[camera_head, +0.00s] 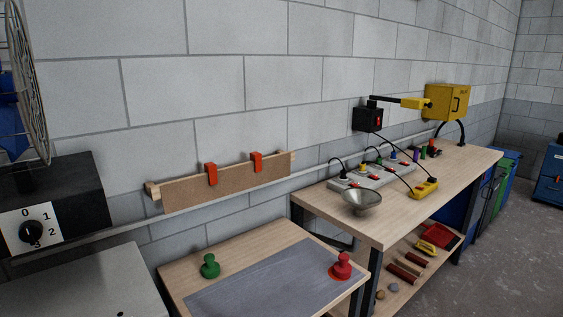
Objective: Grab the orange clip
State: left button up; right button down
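Two orange clips sit over the top edge of a brown board (228,188) on the wall. The left orange clip (211,174) is left of the board's middle. The right orange clip (256,162) is further right and a little higher in the picture. The board is backed by a pale wooden batten (153,191), whose ends show on both sides. Neither of my grippers is in view, and nothing is seen touching the clips.
Below the board stands a low wooden table (180,279) with a grey mat (270,285), a green knob-shaped piece (209,266) and a red one (341,266). A longer workbench (385,226) to the right carries a metal bowl (362,202) and power strips. A black dial box (52,204) stands left.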

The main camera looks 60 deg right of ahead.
aim_at(256, 157)
jog(key=z, duration=1.9)
